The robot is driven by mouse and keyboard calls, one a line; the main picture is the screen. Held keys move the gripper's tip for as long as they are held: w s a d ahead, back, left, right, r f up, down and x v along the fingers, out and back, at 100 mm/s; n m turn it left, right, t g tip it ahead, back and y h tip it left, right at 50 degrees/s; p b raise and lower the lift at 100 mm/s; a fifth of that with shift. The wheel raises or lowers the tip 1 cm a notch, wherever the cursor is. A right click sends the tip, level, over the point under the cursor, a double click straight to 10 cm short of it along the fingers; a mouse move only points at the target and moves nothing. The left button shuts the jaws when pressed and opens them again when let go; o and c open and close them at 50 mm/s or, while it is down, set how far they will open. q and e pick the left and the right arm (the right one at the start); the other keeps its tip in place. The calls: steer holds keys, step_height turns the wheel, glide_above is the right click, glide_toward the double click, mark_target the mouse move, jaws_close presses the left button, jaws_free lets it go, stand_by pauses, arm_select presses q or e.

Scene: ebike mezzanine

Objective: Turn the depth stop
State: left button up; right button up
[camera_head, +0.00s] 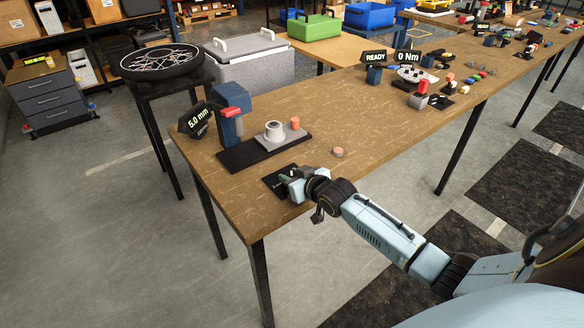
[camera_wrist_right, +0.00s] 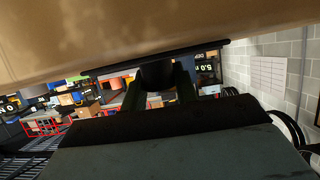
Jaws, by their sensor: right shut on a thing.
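The depth stop is a dark round knob (camera_wrist_right: 157,74) under a thin black plate in the right wrist view, which looks upside down. My right gripper (camera_head: 288,178) is at the table's near edge, its fingers on either side of the knob and shut on it. The fingers also show in the wrist view (camera_wrist_right: 159,90). In the head view the gripper hides most of the knob, and part of its black base plate (camera_head: 270,184) shows. A black display (camera_head: 197,119) reads 5.0 mm. My left gripper is not in view.
An orange peg (camera_head: 295,123) stands there, and a round orange piece (camera_head: 338,152) lies right. The wooden table (camera_head: 350,120) has bare room beyond, then more stations.

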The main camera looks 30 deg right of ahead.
steer(key=shift+w+a+r+m+h+p, duration=0.15)
steer(key=shift+r+m+h+p, duration=0.15)
steer(key=shift+m+h+p, duration=0.25)
steer(key=shift+w+d+r+m+h+p, duration=0.1)
steer(key=shift+r+m+h+p, duration=0.2)
steer(key=shift+m+h+p, duration=0.2)
steer(key=shift+f+m+h, duration=0.1)
steer(key=shift+m+h, duration=0.45)
steer(key=shift+h, duration=0.2)
steer(key=shift+f+m+h, duration=0.1)
steer(key=shift+m+h, duration=0.5)
steer(key=shift+h, duration=0.1)
arm_select(q)
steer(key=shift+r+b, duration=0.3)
steer(key=shift+b, duration=0.8)
arm_select(e)
steer(key=shift+s+m+g+h, duration=0.1)
steer(key=shift+m+g+h, duration=0.55)
steer(key=shift+h, duration=0.25)
steer(key=o, duration=0.7)
steer(key=shift+o, duration=1.2)
steer(key=shift+f, duration=0.15)
steer(key=shift+s+f, duration=0.1)
